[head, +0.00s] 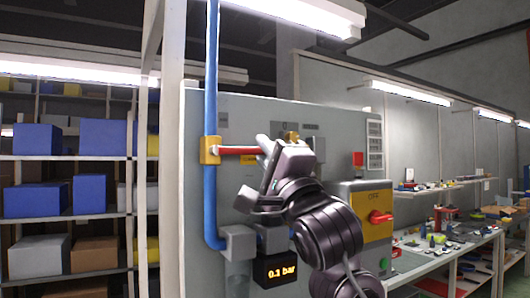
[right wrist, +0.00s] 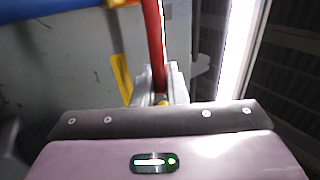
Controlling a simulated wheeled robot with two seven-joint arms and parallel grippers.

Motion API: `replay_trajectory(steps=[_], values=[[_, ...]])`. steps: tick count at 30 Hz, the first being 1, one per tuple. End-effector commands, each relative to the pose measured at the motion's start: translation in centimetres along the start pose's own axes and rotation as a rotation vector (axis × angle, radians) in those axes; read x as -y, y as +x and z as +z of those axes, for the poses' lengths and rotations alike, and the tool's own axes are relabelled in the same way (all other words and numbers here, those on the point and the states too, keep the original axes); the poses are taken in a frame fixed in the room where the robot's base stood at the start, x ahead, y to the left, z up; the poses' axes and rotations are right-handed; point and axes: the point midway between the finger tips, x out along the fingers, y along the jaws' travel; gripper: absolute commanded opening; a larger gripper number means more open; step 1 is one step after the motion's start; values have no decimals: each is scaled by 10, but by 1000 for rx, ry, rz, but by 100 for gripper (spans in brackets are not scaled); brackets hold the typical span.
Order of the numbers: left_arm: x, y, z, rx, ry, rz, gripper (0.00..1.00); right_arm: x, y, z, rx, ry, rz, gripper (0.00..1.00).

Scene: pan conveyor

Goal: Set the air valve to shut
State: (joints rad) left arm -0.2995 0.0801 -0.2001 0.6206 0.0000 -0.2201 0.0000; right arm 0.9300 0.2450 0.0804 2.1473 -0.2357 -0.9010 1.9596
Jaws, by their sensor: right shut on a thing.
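The air valve (head: 210,150) is a yellow body on a vertical blue pipe at the left of the grey panel in the head view. Its red lever (head: 236,150) points right, level and square across the pipe. My right gripper (head: 266,150) is at the lever's outer end and shut on it. In the right wrist view the red lever (right wrist: 155,45) runs down between the fingers (right wrist: 160,88); its tip is hidden there. A display (head: 282,272) below reads 0.1 bar. My left gripper is not in view.
A yellow switch box (head: 372,197) marked OFF with a red knob (head: 381,217) is right of my right arm. A red button (head: 358,159) sits above it. Shelves with boxes (head: 35,199) stand left, a workbench (head: 440,262) right.

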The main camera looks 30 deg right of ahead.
Motion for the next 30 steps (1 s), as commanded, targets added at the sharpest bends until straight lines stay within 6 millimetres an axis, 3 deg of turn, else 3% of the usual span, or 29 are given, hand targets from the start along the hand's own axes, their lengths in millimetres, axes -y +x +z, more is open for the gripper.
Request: replay_trajectory(steps=[7, 8, 12, 22, 30], values=[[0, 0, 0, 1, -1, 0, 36, 0, 0, -1, -2, 3, 0, 0], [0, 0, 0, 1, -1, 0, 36, 0, 1, -1, -2, 3, 0, 15], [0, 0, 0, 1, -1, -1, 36, 0, 0, -1, -1, 2, 0, 30], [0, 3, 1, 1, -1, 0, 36, 0, -6, 0, 1, 2, -1, 30], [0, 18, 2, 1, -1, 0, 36, -2, -50, 0, 0, 5, -1, 30]])
